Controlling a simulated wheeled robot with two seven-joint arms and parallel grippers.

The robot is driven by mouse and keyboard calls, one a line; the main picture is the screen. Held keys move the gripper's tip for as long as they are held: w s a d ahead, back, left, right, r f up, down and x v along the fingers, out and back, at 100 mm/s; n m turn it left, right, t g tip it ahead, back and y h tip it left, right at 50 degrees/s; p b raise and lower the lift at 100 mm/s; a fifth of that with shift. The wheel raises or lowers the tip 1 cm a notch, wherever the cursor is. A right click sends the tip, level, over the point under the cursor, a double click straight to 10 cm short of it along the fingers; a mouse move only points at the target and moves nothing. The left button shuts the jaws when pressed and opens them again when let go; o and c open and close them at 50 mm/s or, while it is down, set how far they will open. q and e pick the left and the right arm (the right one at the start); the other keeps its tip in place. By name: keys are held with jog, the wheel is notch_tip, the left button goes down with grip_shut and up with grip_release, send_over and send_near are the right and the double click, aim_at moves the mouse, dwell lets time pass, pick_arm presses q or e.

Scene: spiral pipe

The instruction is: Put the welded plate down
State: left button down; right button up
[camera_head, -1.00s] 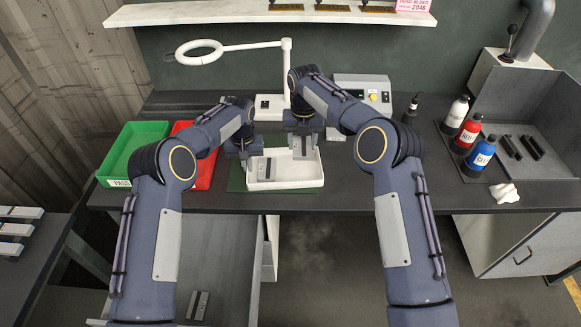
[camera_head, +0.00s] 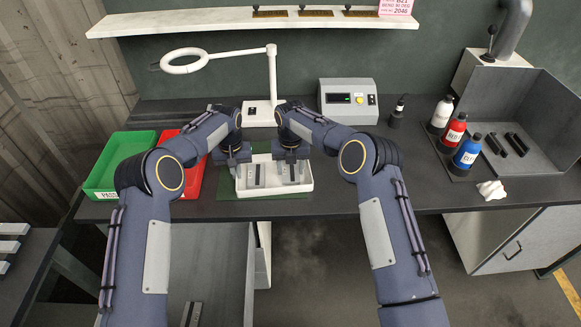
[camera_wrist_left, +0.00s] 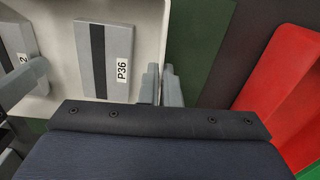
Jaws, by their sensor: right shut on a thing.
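The welded plate (camera_head: 292,173), grey with a dark strip, is held by my right gripper (camera_head: 291,161) low over the right half of the white tray (camera_head: 274,193). Its edge and part of a label also show at the left of the left wrist view (camera_wrist_left: 13,40). I cannot tell if it touches the tray floor. A second plate (camera_head: 256,176), marked P36 in the left wrist view (camera_wrist_left: 96,58), lies flat in the tray's left half. My left gripper (camera_head: 233,166) is by the tray's left rim. Its fingers (camera_wrist_left: 161,80) are close together and hold no plate.
The tray stands on a green mat (camera_head: 226,187). A green bin (camera_head: 113,178) and a red bin (camera_head: 196,184) are to the left. A lamp stand (camera_head: 271,80) and a grey box (camera_head: 349,100) stand behind.

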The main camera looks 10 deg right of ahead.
pick_arm(q)
jog(key=shift+r, duration=0.1)
pick_arm(e)
jog(key=o, duration=1.4)
jog(key=shift+f, duration=0.1)
jog(key=shift+o, duration=0.2)
